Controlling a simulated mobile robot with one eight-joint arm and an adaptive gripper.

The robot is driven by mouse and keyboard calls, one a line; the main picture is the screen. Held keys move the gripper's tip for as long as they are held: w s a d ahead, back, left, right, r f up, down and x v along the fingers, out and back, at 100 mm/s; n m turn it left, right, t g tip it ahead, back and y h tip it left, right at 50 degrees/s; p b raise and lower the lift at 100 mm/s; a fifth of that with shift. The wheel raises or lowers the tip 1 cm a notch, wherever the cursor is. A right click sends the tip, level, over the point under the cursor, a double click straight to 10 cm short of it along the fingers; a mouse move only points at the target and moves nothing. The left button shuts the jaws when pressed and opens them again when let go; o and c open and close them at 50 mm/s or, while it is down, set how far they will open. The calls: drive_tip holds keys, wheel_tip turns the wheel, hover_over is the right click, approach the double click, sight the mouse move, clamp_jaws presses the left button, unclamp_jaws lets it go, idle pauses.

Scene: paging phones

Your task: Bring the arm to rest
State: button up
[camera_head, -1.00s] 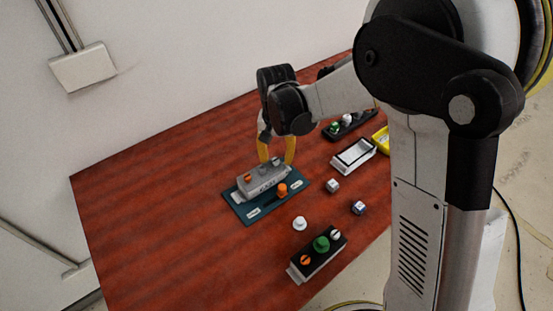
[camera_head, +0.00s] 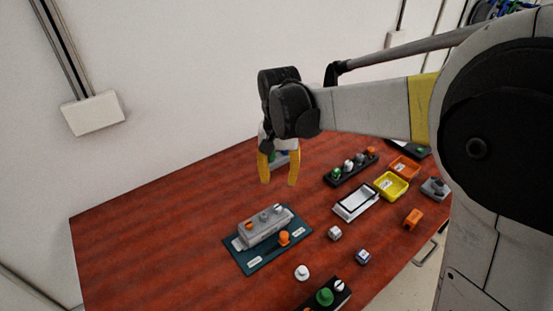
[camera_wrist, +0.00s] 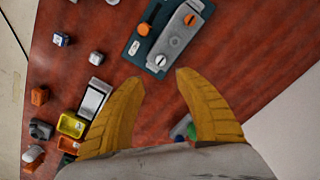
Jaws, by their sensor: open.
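My gripper (camera_head: 279,180) is open and empty, with its yellow fingers pointing down above the table in the head view. In the wrist view my gripper (camera_wrist: 158,88) shows two spread fingers with nothing between them. Beyond its tips lies a grey control box (camera_head: 262,229) with knobs on a dark teal mat (camera_head: 245,263). The same grey box shows in the wrist view (camera_wrist: 176,36). The fingers are apart from the box. My arm reaches in from the right.
The red-brown table (camera_head: 150,230) is clear at the left. A white tray (camera_head: 355,203), yellow bin (camera_head: 391,186), orange bin (camera_head: 405,167) and black knob strip (camera_head: 352,168) stand at right. Small cubes and a black control box (camera_head: 318,300) are in front. A wall rises behind.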

drive_tip(key=s+d+r+n+t, duration=0.1)
drive_tip(key=s+d+r+t, duration=0.1)
drive_tip(key=s+d, duration=0.5)
drive_tip(key=s+d+r+n+t, duration=0.1)
drive_tip(key=s+d+r+t, duration=0.2)
drive_tip(key=s+d+t, duration=0.2)
drive_tip(key=s+d, duration=0.3)
drive_tip(key=s, duration=0.3)
drive_tip(key=shift+d, duration=0.2)
